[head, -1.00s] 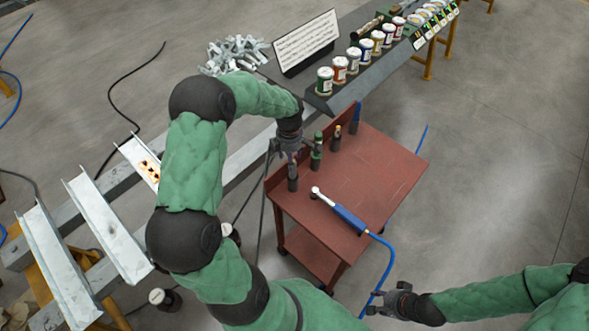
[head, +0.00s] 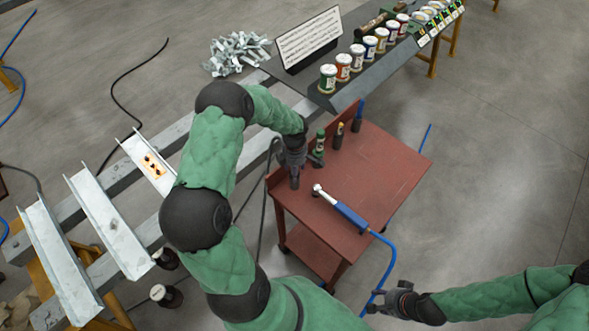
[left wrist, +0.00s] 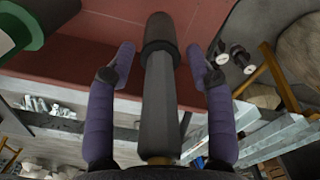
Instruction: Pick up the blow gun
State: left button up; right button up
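A dark upright cylindrical tool (head: 294,182) stands at the left end of the red cart (head: 375,180). In the left wrist view this grey-black tool (left wrist: 159,95) lies between the two purple fingers. My left gripper (head: 296,163) is over it, open, with visible gaps on both sides. A blue-handled tool with a silver head (head: 349,213) lies on the cart top, with a blue hose running off the near edge. I cannot tell for certain which is the blow gun. My right gripper (head: 372,302) is away from the cart at the lower right; its fingers are unclear.
A green tool (head: 319,145), an amber-topped tool (head: 338,137) and a blue one (head: 357,119) stand along the cart's back edge. Cans (head: 343,66) line a dark bench behind. Metal channels (head: 108,222) lie at left. The cart's right half is clear.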

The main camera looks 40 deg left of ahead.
pick_arm(q)
grip_shut()
